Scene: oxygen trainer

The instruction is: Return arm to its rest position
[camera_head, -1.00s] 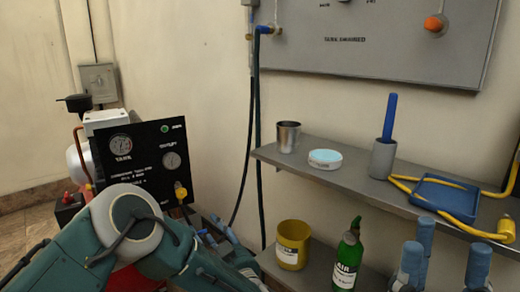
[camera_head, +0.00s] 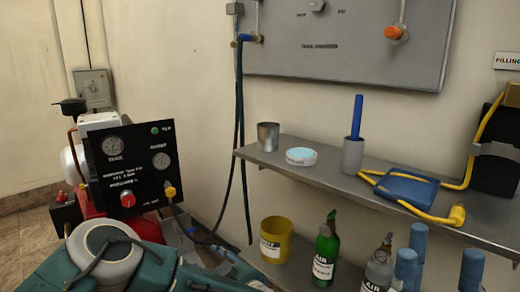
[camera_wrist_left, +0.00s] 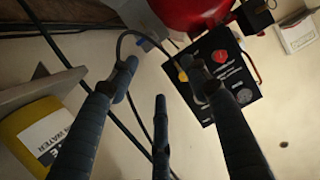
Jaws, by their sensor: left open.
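My left arm (camera_head: 105,250), teal with a round grey joint cover, comes in at the lower left of the head view, in front of the black gauge panel (camera_head: 130,168). Its gripper is mostly hidden low in that view. In the left wrist view my left gripper (camera_wrist_left: 163,78) has its dark blue fingers spread apart, with nothing between them. The gauge panel (camera_wrist_left: 222,72) lies beyond the fingertips there. My right gripper (camera_head: 438,258) shows at the lower right of the head view. Its blue fingers point up and stand apart, empty, in front of the lower shelf.
A grey shelf (camera_head: 310,172) carries a metal cup (camera_head: 268,136), a round dish (camera_head: 301,156), a grey holder (camera_head: 352,155) and a blue tray (camera_head: 406,188). Below are a yellow container (camera_head: 276,240), green bottle (camera_head: 326,245) and grey bottle (camera_head: 379,268). Hoses hang along the wall.

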